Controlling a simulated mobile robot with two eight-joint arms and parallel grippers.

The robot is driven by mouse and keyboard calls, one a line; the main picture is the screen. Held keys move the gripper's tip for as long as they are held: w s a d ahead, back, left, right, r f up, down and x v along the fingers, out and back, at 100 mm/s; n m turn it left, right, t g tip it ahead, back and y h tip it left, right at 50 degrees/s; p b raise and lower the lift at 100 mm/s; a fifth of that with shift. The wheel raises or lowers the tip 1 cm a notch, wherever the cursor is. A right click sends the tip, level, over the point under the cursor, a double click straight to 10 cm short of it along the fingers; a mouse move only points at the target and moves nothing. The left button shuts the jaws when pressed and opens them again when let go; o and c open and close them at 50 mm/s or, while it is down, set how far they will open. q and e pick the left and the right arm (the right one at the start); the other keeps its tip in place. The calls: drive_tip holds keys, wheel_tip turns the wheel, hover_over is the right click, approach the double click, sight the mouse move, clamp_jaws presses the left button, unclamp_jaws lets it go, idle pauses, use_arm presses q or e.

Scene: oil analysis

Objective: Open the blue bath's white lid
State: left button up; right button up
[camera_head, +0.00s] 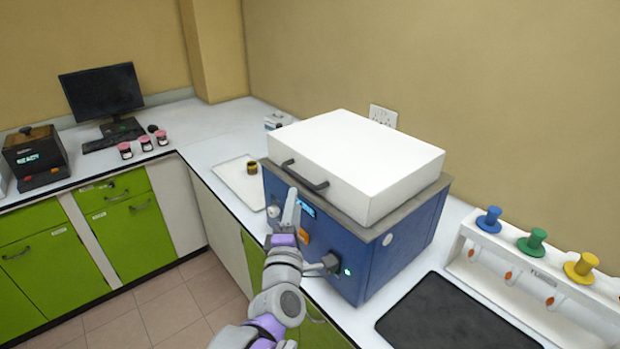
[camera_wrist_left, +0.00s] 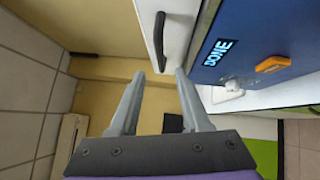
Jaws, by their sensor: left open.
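The blue bath (camera_head: 330,243) stands on the white counter, with its white lid (camera_head: 357,157) shut flat on top. The lid's dark bar handle (camera_head: 304,176) is on its front face. My left gripper (camera_head: 291,203) points up in front of the bath, just below the handle. In the left wrist view my left gripper (camera_wrist_left: 160,74) is open and empty. There, the handle (camera_wrist_left: 160,40) appears just beyond the fingertips, not between the fingers. The bath's display (camera_wrist_left: 217,52) reads DONE. My right gripper is not in view.
A black mat (camera_head: 450,318) and a white rack (camera_head: 500,262) with coloured-topped pieces are at the right. A white tray (camera_head: 232,183) and a small yellow-and-dark container (camera_head: 252,168) are left of the bath. The wall is close behind.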

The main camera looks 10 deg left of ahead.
sight(299, 175)
use_arm(q)
drive_tip(key=w, duration=0.3)
drive_tip(key=w+a, duration=0.1)
drive_tip(key=w, duration=0.2)
drive_tip(key=w+r+p, duration=0.1)
drive_tip(key=w, duration=0.2)
drive_tip(key=shift+w+a+r, duration=0.1)
drive_tip(key=shift+w+a, duration=0.1)
clamp_jaws()
idle(1.1)
